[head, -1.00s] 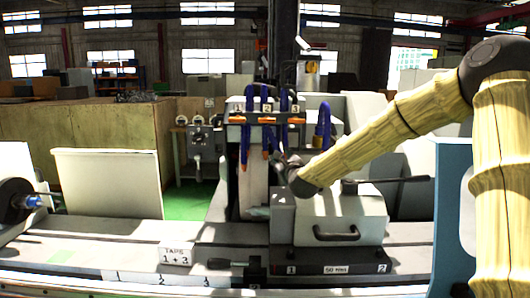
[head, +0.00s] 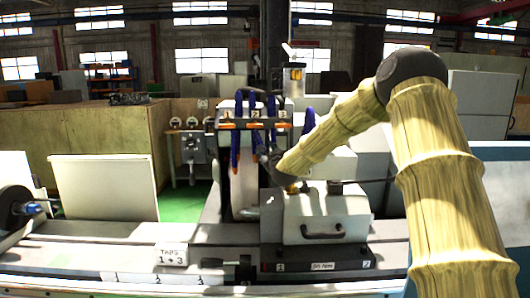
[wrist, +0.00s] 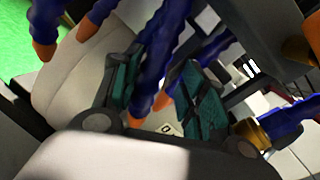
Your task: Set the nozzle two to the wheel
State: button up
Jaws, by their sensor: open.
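Blue hose nozzles with orange tips hang from a bar on the grinder, below labels 1, 2 and 3. In the head view, the hose under label 2 (head: 254,107) is partly hidden lower down by my gripper (head: 264,157). The pale wheel housing (head: 243,185) stands behind and below. In the wrist view, my gripper (wrist: 162,68) is open, with teal pads on both sides of a blue hose (wrist: 152,62). An orange tip (wrist: 166,103) shows between the pads. I cannot tell which number this hose has or whether a pad touches it. The wheel's grinding face is not clear.
Other orange tips (wrist: 45,50) hang at the upper left of the wrist view. A blue hose with a brass fitting (wrist: 250,132) lies close to the right pad. A pale box with a handle (head: 325,215) stands below my arm.

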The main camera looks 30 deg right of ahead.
jog(key=shift+w+d+f, duration=0.1)
jog(key=shift+w+f, duration=0.2)
jog(key=shift+w, duration=0.2)
jog(key=shift+w+f, duration=0.25)
jog(key=shift+w, duration=0.25)
jog(key=shift+s+r, duration=0.45)
jog(key=shift+s, duration=0.15)
jog(key=c, duration=0.9)
grip_shut()
jog(key=shift+f, duration=0.15)
